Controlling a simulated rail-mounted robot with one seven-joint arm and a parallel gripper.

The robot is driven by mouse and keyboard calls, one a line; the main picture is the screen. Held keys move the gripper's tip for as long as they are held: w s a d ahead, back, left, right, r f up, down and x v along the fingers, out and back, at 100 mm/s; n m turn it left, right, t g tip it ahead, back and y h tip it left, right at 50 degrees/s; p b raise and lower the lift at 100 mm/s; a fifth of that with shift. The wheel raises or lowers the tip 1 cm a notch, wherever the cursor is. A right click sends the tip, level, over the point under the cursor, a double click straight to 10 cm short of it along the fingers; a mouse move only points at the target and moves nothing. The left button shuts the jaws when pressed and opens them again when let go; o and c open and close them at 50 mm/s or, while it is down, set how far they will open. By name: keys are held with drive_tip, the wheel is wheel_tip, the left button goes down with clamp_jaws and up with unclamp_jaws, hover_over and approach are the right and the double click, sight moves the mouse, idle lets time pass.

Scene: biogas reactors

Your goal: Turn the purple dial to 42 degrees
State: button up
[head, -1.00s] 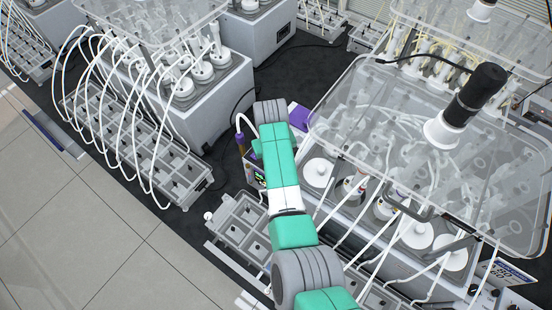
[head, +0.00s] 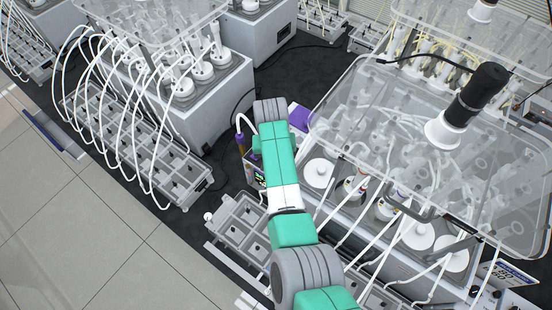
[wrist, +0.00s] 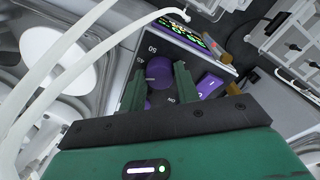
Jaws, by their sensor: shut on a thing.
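The purple dial (wrist: 159,70) sits on the dark top panel of a small device in the wrist view. My gripper (wrist: 158,84) has its two green fingers on either side of the dial and is shut on it. Pale scale numbers show on the panel beside the fingers, one reading 50; the dial's exact setting cannot be read. In the head view, my arm hides the dial and gripper; part of the device's lit display (head: 260,180) shows beside the arm.
A purple rocker switch (wrist: 210,85) lies just right of the fingers. A lit display (wrist: 180,28) is above the dial. White tubes (wrist: 75,50) cross on the left. A clear-lidded reactor (head: 420,150) stands right of my arm, and a grey tray (head: 240,225) lies below left.

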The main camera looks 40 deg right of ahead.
drive_tip(key=o, duration=1)
drive_tip(key=shift+c, duration=0.2)
wheel_tip(320, 180, up, 8)
drive_tip(key=shift+w+a+f+b, duration=0.1)
drive_tip(key=shift+w+a+b, duration=0.05)
drive_tip(key=shift+b, duration=0.15)
